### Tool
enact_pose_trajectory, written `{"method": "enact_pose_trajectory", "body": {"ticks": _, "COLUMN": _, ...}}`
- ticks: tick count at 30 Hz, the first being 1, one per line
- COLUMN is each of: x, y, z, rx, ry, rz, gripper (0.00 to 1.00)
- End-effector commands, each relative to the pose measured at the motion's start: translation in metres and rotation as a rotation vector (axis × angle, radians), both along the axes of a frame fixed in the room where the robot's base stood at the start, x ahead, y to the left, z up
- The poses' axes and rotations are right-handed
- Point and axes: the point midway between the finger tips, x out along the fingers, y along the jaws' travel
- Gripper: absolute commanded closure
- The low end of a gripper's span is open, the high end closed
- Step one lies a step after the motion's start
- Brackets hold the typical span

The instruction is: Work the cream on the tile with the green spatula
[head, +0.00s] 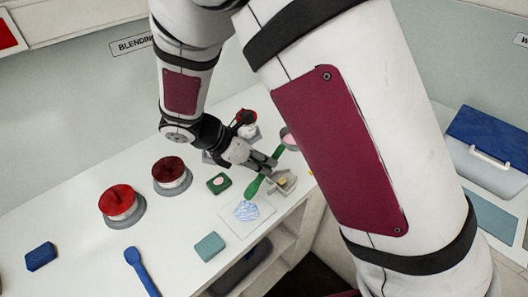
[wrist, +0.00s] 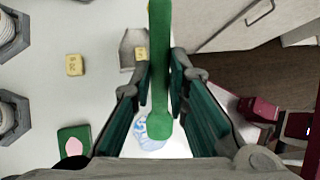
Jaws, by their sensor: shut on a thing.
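My gripper (head: 263,168) is shut on the green spatula (head: 252,188), with one finger on each side of it in the wrist view (wrist: 160,80). The spatula's wide end points down towards the near side of the counter, and in the wrist view the spatula (wrist: 158,40) runs lengthwise between the fingers. The white tile (head: 234,224) lies flat at the counter's front edge. Blue-and-white cream (head: 247,211) sits on it in a ridged heap. The spatula's wide end is near the cream's far side; I cannot tell whether they touch. In the wrist view it partly covers the cream (wrist: 141,129).
A grey scoop-like tray (head: 288,186) with a yellow block stands right of the tile.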

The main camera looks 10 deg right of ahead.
Motion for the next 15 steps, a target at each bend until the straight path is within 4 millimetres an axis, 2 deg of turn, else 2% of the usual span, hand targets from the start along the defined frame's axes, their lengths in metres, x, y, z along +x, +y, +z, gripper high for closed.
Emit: {"method": "enact_pose_trajectory", "body": {"ticks": 15, "x": 0.002, "y": 0.0, "z": -0.038, "rx": -0.001, "ry": 0.002, "rz": 0.005, "gripper": 1.0}}
